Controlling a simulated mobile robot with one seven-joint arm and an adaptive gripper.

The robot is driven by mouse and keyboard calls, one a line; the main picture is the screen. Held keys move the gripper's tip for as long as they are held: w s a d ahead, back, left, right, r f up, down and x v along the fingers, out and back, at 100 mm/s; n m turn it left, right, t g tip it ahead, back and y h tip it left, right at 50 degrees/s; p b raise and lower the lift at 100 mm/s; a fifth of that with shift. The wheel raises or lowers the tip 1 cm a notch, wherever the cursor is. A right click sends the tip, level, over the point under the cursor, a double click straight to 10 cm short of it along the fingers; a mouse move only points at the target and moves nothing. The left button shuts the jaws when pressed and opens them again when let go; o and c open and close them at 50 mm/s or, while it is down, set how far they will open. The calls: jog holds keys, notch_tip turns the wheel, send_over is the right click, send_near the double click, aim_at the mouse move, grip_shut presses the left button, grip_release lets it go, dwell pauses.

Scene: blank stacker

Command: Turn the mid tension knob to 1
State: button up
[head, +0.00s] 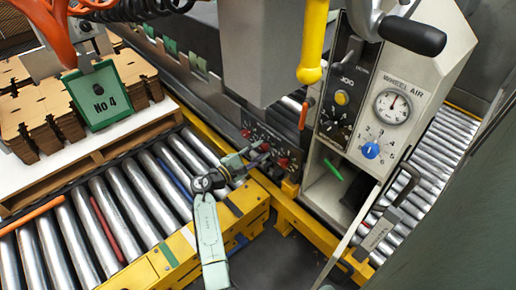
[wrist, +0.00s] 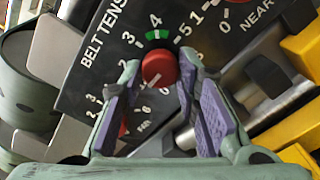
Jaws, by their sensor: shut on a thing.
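The belt tension panel (head: 258,133) is a dark plate with red knobs, low on the machine in the head view. In the wrist view, the panel (wrist: 92,68) shows a red knob (wrist: 158,66) between my purple-padded fingers, below a green band near the 4. It appears to be the middle knob, but its own name label is hidden. A pale mark shows on its lower face; the number it points to is unclear. My gripper (wrist: 158,88) is shut on this knob; it also shows at the panel in the head view (head: 262,154).
Another red knob (wrist: 122,129) is partly hidden behind the left finger, by the FAR label. Yellow rails (head: 190,250) and a roller conveyor (head: 120,210) lie close by. A control box with a blue knob (head: 371,151) stands to the right.

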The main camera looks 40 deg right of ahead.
jog(key=o, duration=1.2)
jog(key=shift+c, duration=0.2)
jog(key=s+a, duration=0.1)
jog(key=a, duration=1.1)
